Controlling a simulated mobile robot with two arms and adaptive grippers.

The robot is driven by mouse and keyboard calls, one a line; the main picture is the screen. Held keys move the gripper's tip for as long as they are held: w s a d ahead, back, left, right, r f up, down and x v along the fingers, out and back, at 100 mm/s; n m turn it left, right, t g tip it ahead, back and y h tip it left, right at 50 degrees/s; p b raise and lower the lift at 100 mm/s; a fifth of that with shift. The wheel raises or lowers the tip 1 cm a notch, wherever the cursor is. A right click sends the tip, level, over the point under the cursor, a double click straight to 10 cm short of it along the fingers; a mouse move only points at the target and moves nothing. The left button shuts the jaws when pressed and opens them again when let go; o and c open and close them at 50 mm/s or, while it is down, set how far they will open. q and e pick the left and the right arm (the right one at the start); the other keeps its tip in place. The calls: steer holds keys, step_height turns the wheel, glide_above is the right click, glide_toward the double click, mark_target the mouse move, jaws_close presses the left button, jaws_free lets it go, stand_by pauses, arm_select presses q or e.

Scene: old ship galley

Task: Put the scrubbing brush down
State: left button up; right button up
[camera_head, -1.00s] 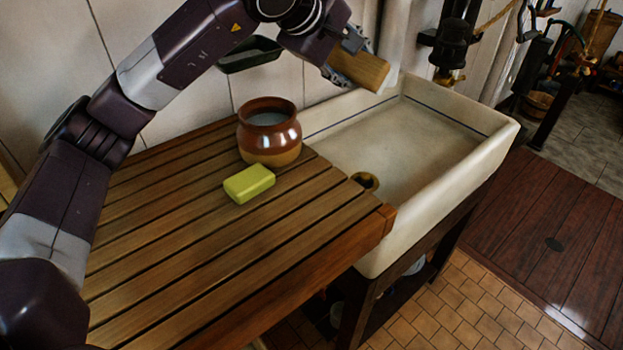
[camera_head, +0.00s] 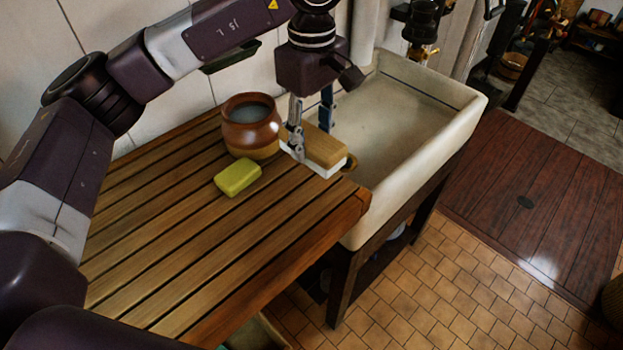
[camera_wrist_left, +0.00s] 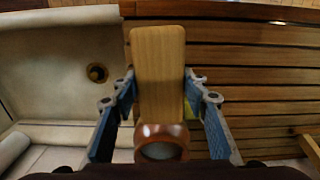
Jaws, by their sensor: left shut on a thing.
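The scrubbing brush (camera_head: 325,149) has a wooden block back and pale bristles facing down. It is at the right end of the slatted wooden board (camera_head: 240,250), beside the sink. My left gripper (camera_head: 311,140) points down and is shut on the brush, one finger on each side. In the left wrist view the brush's wooden back (camera_wrist_left: 158,75) lies between the two fingers (camera_wrist_left: 158,98). The bristles look at or very near the slats; I cannot tell whether they touch. My right gripper is not in view.
A brown glazed pot (camera_head: 251,134) stands just left of the gripper. A yellow-green soap bar (camera_head: 238,177) lies in front of the pot. The white sink (camera_head: 420,125) with its drain is on the right. The board's front part is clear.

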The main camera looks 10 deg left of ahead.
arm_select(q)
step_height(320, 180, down, 4)
steer(key=shift+a+r+p, duration=0.1)
steer(key=shift+p, duration=0.55)
step_height(320, 180, down, 5)
steer(key=shift+f+p, duration=0.1)
steer(key=shift+p, duration=0.6)
steer(key=o, duration=1.5)
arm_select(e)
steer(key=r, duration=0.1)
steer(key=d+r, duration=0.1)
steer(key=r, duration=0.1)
arm_select(q)
steer(key=shift+p, duration=0.3)
steer(key=r+b, duration=0.2)
steer(key=r, duration=0.1)
steer(key=r+b, duration=0.2)
steer(key=r, duration=0.1)
steer(key=shift+s+d+r, duration=0.2)
steer(key=shift+r, duration=0.1)
steer(key=shift+s+r, duration=0.1)
steer(key=shift+r, duration=0.4)
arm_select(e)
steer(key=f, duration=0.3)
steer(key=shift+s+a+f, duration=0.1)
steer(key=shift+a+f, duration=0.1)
